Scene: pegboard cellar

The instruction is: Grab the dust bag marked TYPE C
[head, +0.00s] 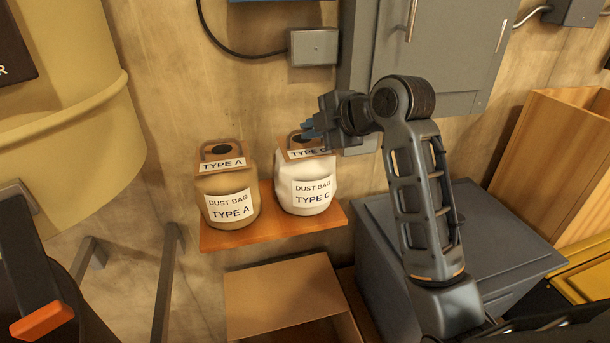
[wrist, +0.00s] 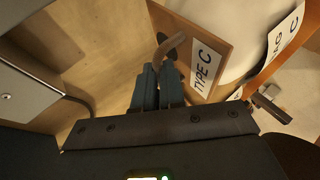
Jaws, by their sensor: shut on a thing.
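The white dust bag marked TYPE C (head: 306,185) stands upright on a small orange shelf (head: 225,240). It has a brown card collar with a handle on top, and in the wrist view its collar (wrist: 187,48) is tilted in the picture. My gripper (head: 312,130) is at the collar's handle from the right. In the wrist view the fingers (wrist: 158,85) are close together and shut on the handle at the collar. The fingertips partly hide the handle in the head view. A tan dust bag marked TYPE A (head: 227,195) stands to the left on the same shelf.
An open cardboard box (head: 280,295) is below the shelf. A grey cabinet (head: 440,50) hangs on the wall above, and a grey chest (head: 490,225) stands at the right. A small grey box (head: 314,47) with a cable is on the wall above the bags.

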